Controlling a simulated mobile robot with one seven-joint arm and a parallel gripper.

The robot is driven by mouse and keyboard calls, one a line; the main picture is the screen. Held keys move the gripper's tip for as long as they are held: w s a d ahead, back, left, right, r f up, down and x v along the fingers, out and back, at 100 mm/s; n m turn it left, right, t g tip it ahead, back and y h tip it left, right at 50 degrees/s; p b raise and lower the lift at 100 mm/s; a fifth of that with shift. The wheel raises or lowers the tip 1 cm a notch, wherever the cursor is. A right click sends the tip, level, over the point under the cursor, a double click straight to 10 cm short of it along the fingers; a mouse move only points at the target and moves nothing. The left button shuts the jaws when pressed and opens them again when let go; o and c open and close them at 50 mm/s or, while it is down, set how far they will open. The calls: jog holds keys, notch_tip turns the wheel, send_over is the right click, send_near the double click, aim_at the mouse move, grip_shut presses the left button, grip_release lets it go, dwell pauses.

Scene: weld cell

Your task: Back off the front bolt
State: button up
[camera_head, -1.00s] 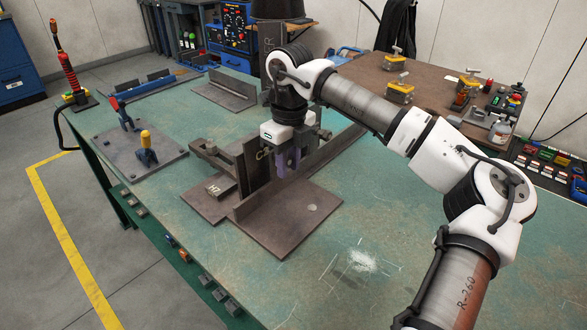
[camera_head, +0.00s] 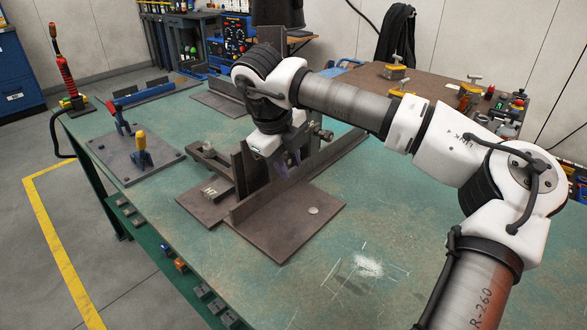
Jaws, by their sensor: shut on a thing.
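The brown steel fixture (camera_head: 290,236) stands on the green bench, with upright plates (camera_head: 243,170) and a flat base. My gripper (camera_head: 284,172) is among the uprights, tilted, with its purple-grey fingers pointing down. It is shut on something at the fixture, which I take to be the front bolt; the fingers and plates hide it. A round-headed knob or bolt (camera_head: 327,134) sticks out just right of my gripper.
A brown table (camera_head: 425,85) with yellow clamps stands at the back right. The bench's front right is clear.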

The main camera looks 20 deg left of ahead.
jog(key=shift+f+t+h+b, duration=0.1)
jog(key=shift+t+h+b, duration=0.7)
jog(key=shift+t+b, duration=1.9)
jog(key=shift+g+b, duration=0.4)
jog(key=shift+b, duration=0.55)
jog(key=o, duration=0.6)
jog(key=shift+o, duration=0.2)
jog(key=shift+r, duration=0.2)
jog(key=p+v, duration=0.2)
jog(key=v, duration=0.3)
jog(key=shift+f, duration=0.1)
jog(key=shift+c, duration=0.2)
